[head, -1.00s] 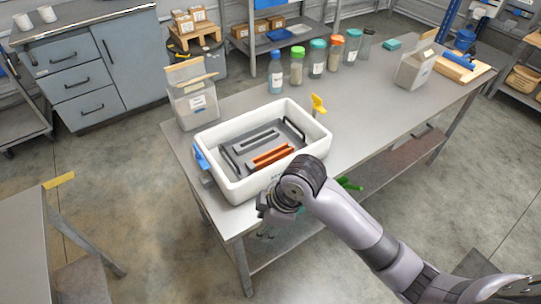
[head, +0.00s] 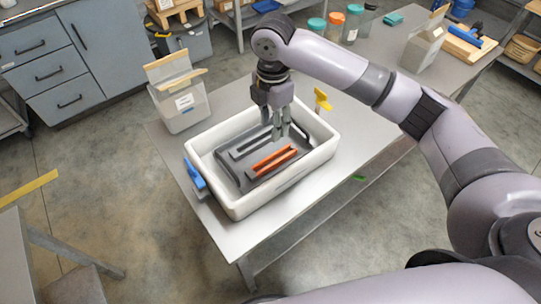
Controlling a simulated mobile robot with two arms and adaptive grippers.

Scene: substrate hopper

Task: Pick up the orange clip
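The orange clip (head: 271,162), a long bar shape, lies on the grey insert (head: 229,166) inside a white bin (head: 240,207) on the table. My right gripper (head: 280,134) points down over the bin, behind and slightly right of the orange clip. Its fingers look parted, with nothing between them. They appear apart from the orange clip, though their exact height is hard to judge. My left gripper is not in view.
A blue clip (head: 195,175) is at the bin's left side and a yellow one (head: 321,99) at its back right. Lidded jars (head: 335,22) stand farther back, partly behind my arm. The front tabletop (head: 232,238) is clear.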

